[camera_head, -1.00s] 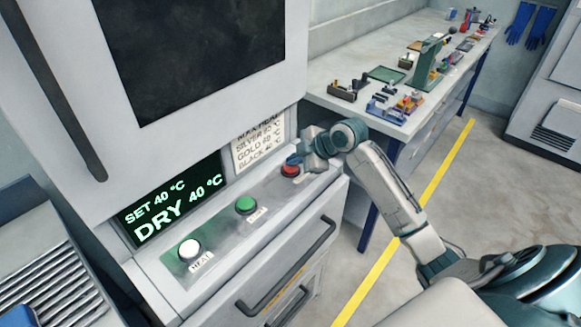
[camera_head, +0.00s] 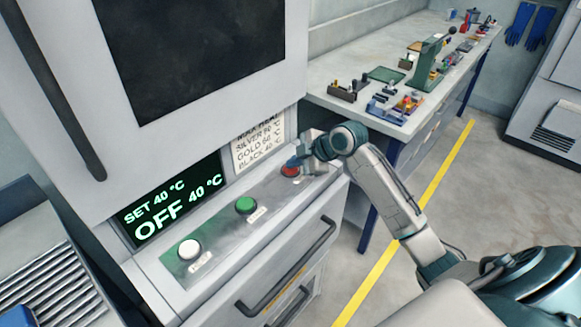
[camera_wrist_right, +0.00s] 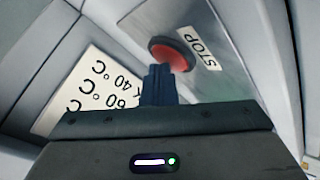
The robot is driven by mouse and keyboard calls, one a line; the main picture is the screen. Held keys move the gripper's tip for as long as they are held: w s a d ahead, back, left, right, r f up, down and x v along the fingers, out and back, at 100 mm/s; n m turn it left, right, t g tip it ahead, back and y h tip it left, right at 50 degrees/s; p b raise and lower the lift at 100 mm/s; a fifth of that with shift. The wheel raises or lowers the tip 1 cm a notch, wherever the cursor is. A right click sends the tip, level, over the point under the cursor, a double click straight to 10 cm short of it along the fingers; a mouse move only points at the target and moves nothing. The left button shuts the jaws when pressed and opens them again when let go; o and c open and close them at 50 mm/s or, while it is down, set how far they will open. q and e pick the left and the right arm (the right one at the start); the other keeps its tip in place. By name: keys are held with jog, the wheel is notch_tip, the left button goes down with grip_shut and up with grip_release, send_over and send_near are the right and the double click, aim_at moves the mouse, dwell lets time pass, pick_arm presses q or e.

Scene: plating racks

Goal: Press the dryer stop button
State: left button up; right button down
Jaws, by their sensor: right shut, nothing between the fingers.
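The red stop button (camera_head: 290,171) sits at the right end of the dryer's control panel (camera_head: 222,228). In the right wrist view the red button (camera_wrist_right: 174,53) shows beside a STOP label (camera_wrist_right: 194,47). My right gripper (camera_head: 295,161) is shut and empty, its fingertips at the button. In the wrist view the shut fingers (camera_wrist_right: 159,84) overlap the button's lower edge; whether they touch it I cannot tell. The dryer display (camera_head: 175,205) reads SET 40 °C, OFF 40 °C. My left gripper is not in view.
A green button (camera_head: 246,205) and a white button (camera_head: 189,249) are on the same panel. A drawer handle (camera_head: 287,268) juts out below. A white notice (camera_head: 258,142) is behind the panel. A workbench (camera_head: 338,113) with small tools stands at the right.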

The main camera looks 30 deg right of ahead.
aim_at(295, 170)
jog(key=shift+r, duration=0.1)
jog(key=shift+r+p, duration=0.8)
jog(key=shift+p, duration=0.05)
notch_tip(295, 170, up, 5)
jog(key=p, duration=0.4)
dwell(0.6)
